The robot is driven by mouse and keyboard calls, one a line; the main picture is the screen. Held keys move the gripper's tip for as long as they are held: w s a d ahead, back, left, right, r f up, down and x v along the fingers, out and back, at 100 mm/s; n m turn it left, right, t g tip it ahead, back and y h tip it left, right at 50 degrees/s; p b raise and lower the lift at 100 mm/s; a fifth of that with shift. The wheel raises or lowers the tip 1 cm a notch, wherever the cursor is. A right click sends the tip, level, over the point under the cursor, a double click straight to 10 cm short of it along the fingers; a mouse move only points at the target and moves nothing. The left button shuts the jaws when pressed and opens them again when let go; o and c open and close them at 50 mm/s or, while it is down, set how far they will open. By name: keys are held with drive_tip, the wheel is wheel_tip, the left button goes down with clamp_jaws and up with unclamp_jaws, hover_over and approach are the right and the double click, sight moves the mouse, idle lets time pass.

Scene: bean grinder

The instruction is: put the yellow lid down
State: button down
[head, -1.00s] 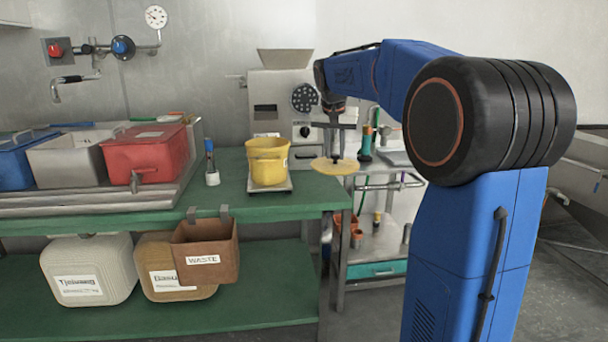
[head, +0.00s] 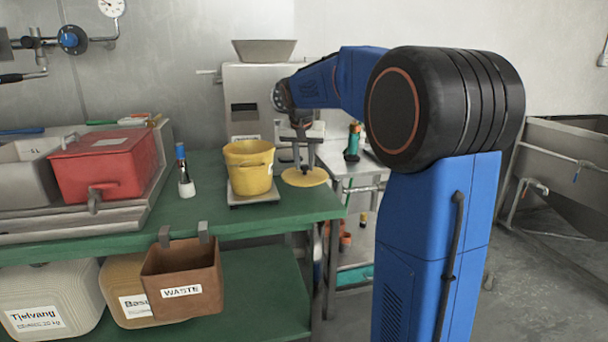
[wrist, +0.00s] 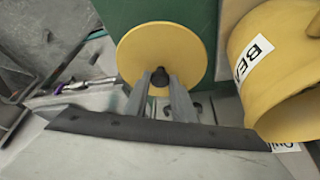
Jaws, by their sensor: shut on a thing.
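The yellow lid (head: 304,178) is a flat round disc with a dark knob at its centre. My gripper (head: 301,163) is above it and shut on the knob, holding the lid level beside the yellow bucket (head: 249,168). In the wrist view the two fingers (wrist: 160,85) close around the knob, with the lid (wrist: 150,48) spread out beyond them. The open bucket shows at the right of that view (wrist: 270,60). The lid appears over or near the right end of the green bench (head: 215,215); whether it touches the surface I cannot tell.
The bucket stands on a small scale (head: 255,200). A bottle with a blue top (head: 184,172) stands to its left. The grinder (head: 245,105) is behind. A brown waste bin (head: 183,281) hangs on the bench front. Green bench top is bare in front of the bucket.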

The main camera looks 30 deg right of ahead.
sight(304, 170)
drive_tip(key=shift+f, duration=1.85)
drive_tip(key=shift+f, duration=0.1)
drive_tip(key=c, duration=1.5)
unclamp_jaws()
drive_tip(key=v, duration=1.2)
